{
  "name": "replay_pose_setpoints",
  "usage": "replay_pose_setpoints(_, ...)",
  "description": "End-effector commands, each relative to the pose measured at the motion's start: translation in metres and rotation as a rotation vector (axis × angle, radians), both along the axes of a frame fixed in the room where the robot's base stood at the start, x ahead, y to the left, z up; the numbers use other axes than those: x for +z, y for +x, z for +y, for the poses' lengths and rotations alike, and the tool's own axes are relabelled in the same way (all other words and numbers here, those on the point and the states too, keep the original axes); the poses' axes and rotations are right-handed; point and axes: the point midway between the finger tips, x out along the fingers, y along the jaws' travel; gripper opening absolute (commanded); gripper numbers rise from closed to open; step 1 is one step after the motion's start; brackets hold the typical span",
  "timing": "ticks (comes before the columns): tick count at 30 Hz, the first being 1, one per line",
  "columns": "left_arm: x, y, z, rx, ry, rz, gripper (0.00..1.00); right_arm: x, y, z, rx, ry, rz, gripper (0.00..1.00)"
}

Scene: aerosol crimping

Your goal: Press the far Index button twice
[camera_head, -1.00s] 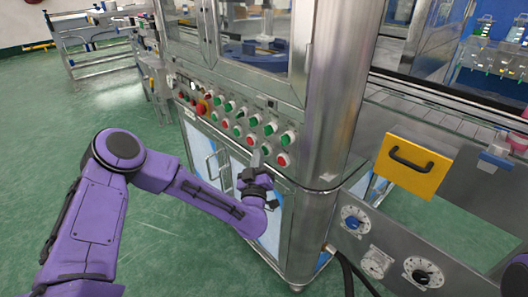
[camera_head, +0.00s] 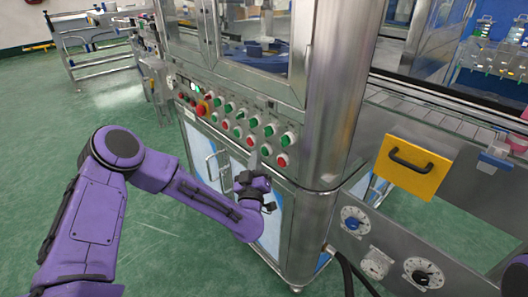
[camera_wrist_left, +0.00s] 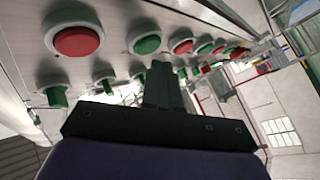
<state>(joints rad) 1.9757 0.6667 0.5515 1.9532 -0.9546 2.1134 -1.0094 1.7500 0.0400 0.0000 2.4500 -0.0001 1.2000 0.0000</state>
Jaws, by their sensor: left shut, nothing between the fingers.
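The control panel on the steel cabinet carries a lower row of alternating red and green push buttons. Its labels are too small to read, so I cannot tell which is the far Index button. My left gripper (camera_head: 254,162) is shut and empty, pointing up at this row, just below a green button (camera_head: 266,149) and a red button (camera_head: 250,140). In the left wrist view the shut fingers (camera_wrist_left: 160,70) lie just below the green button (camera_wrist_left: 147,43), between two red ones. I cannot tell whether they touch it. My right gripper is out of view.
Green selector knobs (camera_head: 270,129) form a row above the buttons. A red emergency knob (camera_head: 201,108) sits toward the panel's far end. Cabinet doors with handles are below. A yellow drawer front (camera_head: 413,167) and dials (camera_head: 355,219) are at the right. Green floor lies open at the left.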

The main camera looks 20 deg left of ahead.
Motion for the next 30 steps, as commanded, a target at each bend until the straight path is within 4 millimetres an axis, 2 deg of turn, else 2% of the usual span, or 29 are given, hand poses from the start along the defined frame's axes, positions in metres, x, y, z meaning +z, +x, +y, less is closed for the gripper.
replay_pose_setpoints(10, 0.0, -0.004, 0.001, -0.001, 0.0, 0.0, 0.0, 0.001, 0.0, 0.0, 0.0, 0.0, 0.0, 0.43)
replay_pose_setpoints(24, 0.0, -0.044, 0.018, -0.001, 0.0, 0.0, 0.0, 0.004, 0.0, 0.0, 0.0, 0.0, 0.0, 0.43)
replay_pose_setpoints(30, 0.0, -0.048, 0.02, 0.0, 0.0, 0.0, 0.0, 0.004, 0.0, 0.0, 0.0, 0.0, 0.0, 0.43)
